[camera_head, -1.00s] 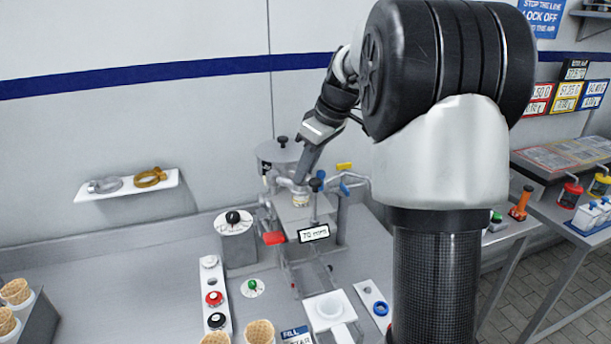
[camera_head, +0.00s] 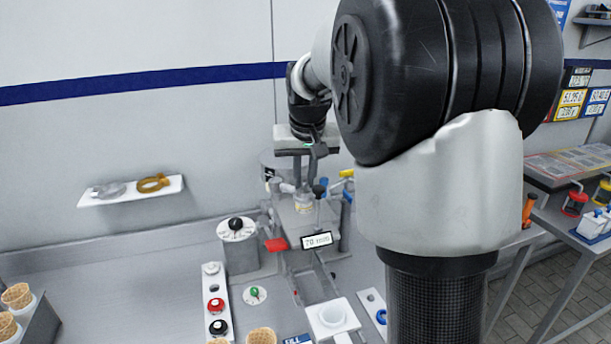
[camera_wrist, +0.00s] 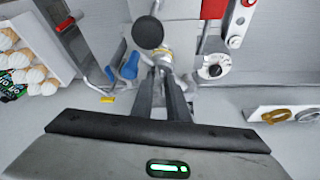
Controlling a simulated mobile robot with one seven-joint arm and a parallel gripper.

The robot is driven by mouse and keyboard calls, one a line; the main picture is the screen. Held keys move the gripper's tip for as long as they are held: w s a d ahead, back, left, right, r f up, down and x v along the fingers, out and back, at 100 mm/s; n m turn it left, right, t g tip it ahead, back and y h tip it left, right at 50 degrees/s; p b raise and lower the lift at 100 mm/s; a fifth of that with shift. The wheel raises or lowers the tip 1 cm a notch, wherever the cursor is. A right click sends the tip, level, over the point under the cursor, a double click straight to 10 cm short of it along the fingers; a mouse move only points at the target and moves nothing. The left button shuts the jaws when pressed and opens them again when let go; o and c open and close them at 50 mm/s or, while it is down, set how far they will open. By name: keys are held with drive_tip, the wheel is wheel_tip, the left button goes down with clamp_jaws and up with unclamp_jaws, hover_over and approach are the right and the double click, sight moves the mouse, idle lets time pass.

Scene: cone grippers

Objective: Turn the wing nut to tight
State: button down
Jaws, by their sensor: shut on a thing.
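My gripper (camera_wrist: 163,76) points down at the machine on the bench, its two dark fingers close together. In the wrist view the fingertips are shut on a small pale metal piece (camera_wrist: 160,57), apparently the wing nut; the fingers hide most of its shape, and I cannot tell how tight it is. A yellowish band shows around the part just beyond the fingertips. In the head view my gripper (camera_head: 303,178) is over the machine's grey block (camera_head: 292,217), above a small pale, yellow-marked cylinder (camera_head: 303,203).
A black ball knob (camera_wrist: 148,32) stands close beyond the fingertips. Blue handles (camera_wrist: 130,67) and a yellow one (camera_wrist: 107,99) are at left. A red lever (camera_head: 276,245) and a "70 mm" sign (camera_head: 317,240) are near the machine.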

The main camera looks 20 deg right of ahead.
drive_tip(key=shift+a+m+h, duration=0.1)
drive_tip(key=shift+m+h, duration=0.2)
drive_tip(key=shift+m, duration=0.6)
drive_tip(key=c, duration=1.7)
unclamp_jaws()
drive_tip(key=v, duration=1.7)
drive_tip(key=shift+w+a+r+p, duration=0.1)
drive_tip(key=shift+r+p, duration=0.15)
drive_tip(key=shift+p, duration=0.15)
